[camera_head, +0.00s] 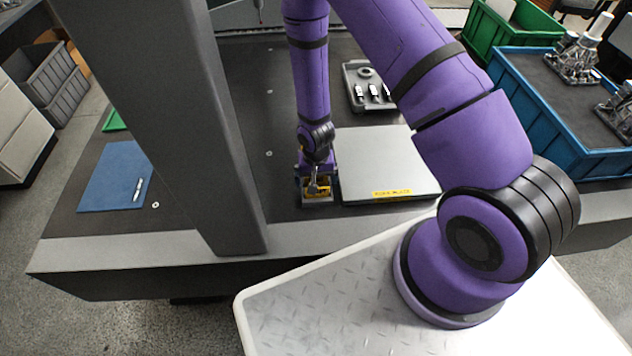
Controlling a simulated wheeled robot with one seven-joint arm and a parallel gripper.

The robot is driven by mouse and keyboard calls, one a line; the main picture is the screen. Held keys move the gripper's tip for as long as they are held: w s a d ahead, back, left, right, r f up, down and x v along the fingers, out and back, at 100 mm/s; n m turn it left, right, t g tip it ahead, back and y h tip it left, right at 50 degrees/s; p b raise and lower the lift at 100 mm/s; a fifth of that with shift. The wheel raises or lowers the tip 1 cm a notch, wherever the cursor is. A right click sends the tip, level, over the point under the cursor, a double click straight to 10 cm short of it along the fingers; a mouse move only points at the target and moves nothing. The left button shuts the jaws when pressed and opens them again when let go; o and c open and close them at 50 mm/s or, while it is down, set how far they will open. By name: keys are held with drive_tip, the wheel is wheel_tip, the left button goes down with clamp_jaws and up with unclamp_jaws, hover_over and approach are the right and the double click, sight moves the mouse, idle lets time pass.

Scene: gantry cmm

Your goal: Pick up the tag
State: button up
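My gripper (318,188) points down at the left of a flat grey plate, low over the dark table. Yellow material shows around its fingertips, above a small dark block or tray (319,201). I cannot tell whether this yellow is the tag, nor whether the fingers touch it or are closed. A yellow label with dark print (391,193) lies at the front edge of the grey plate (380,160). No other thing can be clearly made out as a tag.
A grey tray with small parts (355,101) lies behind the plate. A blue mat (103,190) with a white pen-like item (137,189) is at left. A thick grey column (165,110) stands between. Blue (541,117) and green (490,27) bins are at right.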

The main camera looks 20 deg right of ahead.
drive_tip(key=c, duration=0.9)
drive_tip(key=shift+r, duration=0.1)
drive_tip(key=shift+r, duration=7.2)
